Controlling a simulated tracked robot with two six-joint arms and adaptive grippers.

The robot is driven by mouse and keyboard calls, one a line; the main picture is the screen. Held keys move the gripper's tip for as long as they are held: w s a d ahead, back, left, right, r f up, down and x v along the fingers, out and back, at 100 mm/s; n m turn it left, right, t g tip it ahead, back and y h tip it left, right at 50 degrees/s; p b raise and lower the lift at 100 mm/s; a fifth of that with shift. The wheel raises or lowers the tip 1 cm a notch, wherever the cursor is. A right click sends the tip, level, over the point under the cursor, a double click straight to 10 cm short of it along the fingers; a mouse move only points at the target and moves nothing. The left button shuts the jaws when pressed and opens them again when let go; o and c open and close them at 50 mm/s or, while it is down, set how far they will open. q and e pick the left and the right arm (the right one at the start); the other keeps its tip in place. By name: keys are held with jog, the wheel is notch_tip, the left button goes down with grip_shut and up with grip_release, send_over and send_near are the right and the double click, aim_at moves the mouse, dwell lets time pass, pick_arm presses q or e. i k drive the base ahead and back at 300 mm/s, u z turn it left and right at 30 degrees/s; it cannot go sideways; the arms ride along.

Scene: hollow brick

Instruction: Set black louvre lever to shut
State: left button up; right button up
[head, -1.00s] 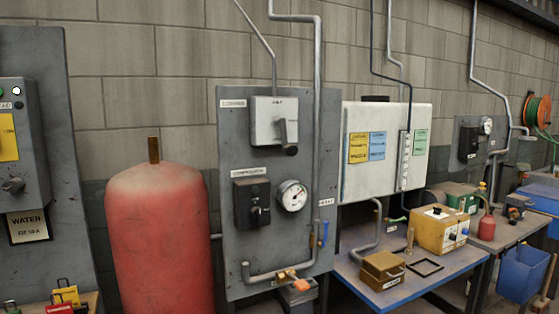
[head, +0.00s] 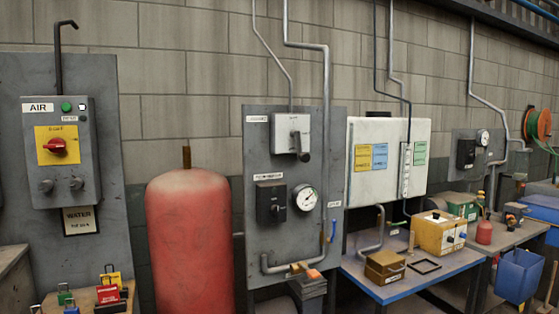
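A light grey box (head: 286,134) is at the top of the middle grey wall panel (head: 252,222). Its lever (head: 299,143) hangs down, ending in a black knob (head: 305,157). A black box (head: 270,203) with a small handle (head: 276,210) sits below it, left of a round gauge (head: 306,198). The labels above both boxes are too blurred to read, so I cannot tell for sure which is the louvre lever. Another black box (head: 466,154) is on the far right panel. Neither of my grippers is in view.
A red tank (head: 188,240) stands left of the middle panel. An AIR box (head: 60,150) with a red switch on a yellow plate is further left. A blue-topped table (head: 412,284) with a yellow box (head: 438,231) stands right. Small coloured padlocks (head: 107,293) are at lower left.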

aim_at(305, 157)
jog(key=u, duration=0.15)
jog(key=i, duration=1)
